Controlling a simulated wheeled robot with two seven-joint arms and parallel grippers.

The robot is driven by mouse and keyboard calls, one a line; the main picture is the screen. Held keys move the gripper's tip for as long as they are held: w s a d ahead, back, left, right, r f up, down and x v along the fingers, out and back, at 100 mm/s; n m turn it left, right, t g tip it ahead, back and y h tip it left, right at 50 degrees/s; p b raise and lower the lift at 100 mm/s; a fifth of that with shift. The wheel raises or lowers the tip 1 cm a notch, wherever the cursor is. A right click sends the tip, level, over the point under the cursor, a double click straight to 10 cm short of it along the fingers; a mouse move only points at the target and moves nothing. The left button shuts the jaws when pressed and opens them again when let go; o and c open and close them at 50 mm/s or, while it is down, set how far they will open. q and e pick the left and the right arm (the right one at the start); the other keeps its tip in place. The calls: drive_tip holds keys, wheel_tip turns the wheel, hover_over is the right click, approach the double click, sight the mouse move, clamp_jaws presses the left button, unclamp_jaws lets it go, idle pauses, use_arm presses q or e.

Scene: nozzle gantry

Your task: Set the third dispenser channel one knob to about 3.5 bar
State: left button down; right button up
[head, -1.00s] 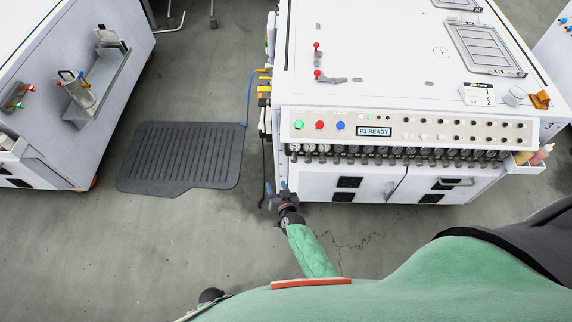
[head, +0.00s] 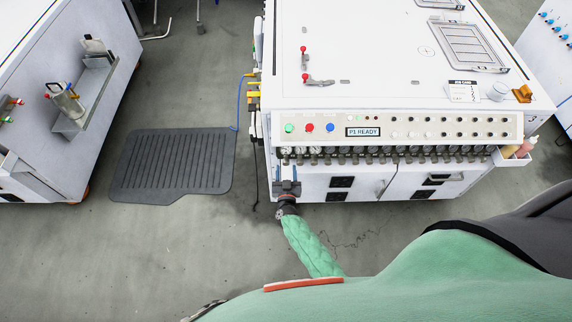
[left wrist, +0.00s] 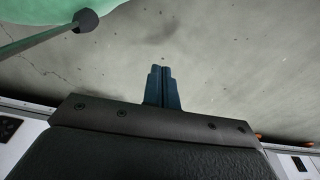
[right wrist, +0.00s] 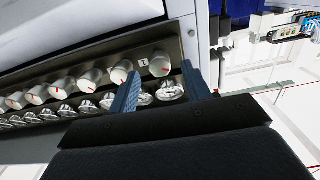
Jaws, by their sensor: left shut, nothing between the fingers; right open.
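A row of pale round knobs with red pointer marks runs along the machine's front, beside a row of round gauges (right wrist: 170,90). In the right wrist view, the end knob (right wrist: 160,64) appears between the fingertips of my right gripper (right wrist: 160,74), with a small numbered label beside it. The fingers are open; I cannot tell whether they touch the knob. In the head view my right gripper (head: 287,184) is below the left end of the gauge row (head: 300,152). The gauge readings are too small to tell. My left gripper (left wrist: 164,86) is shut and empty above the floor.
The machine's sloped panel (head: 460,126) carries coloured buttons and a "P1 READY" display (head: 363,132). A black ribbed mat (head: 172,165) lies on the floor to the left. Another white cabinet (head: 35,100) stands beyond it.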

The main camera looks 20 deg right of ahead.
sight(286, 162)
use_arm(q)
drive_tip(key=shift+s+a+f, duration=0.35)
drive_tip(key=shift+s+f, duration=0.05)
drive_tip(key=shift+f, duration=0.3)
use_arm(e)
drive_tip(key=shift+x, duration=1.4)
drive_tip(key=shift+c, duration=0.5)
drive_tip(key=c, duration=0.9)
